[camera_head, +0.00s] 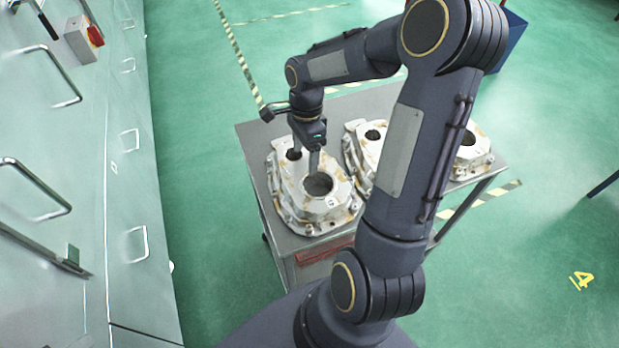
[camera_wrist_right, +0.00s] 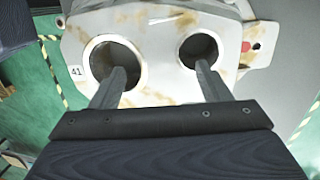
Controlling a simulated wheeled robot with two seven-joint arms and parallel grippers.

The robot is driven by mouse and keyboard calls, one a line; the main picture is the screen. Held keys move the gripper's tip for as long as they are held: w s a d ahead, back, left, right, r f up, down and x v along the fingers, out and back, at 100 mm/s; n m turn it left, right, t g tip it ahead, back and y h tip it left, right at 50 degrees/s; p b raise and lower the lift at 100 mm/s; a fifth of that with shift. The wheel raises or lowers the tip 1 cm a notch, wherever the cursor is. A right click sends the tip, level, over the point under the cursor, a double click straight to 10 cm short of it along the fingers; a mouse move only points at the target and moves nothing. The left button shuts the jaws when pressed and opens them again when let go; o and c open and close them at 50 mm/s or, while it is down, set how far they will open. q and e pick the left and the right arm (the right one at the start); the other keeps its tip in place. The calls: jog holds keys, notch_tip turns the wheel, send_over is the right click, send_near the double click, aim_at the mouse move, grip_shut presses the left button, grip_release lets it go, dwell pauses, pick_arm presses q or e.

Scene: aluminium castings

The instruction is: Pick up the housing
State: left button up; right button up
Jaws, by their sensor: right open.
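A pale aluminium housing (camera_head: 336,208) with brownish stains and two round holes lies on the left part of a grey table. My right gripper (camera_head: 305,163) is above it, pointing down, open, with nothing held between the fingers. In the right wrist view the housing (camera_wrist_right: 158,72) fills the upper middle, with a "41" label at its left. There the two fingers of the right gripper (camera_wrist_right: 160,68) overlap the two holes, one finger at each. I cannot tell how deep the fingertips reach. My left gripper is not in view.
More pale castings (camera_head: 364,152) (camera_head: 478,158) stand to the right on the table (camera_head: 252,143), partly hidden by my right arm. Grey-green cabinets (camera_head: 60,140) with handles line the left. Green floor with striped tape surrounds the table. A blue container (camera_head: 512,38) stands at the back right.

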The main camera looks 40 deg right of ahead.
aim_at(305, 174)
jog(key=shift+s+a+f, duration=0.1)
jog(key=shift+a+f, duration=0.1)
jog(key=shift+f, duration=1.2)
grip_shut()
jog(key=shift+r, duration=0.1)
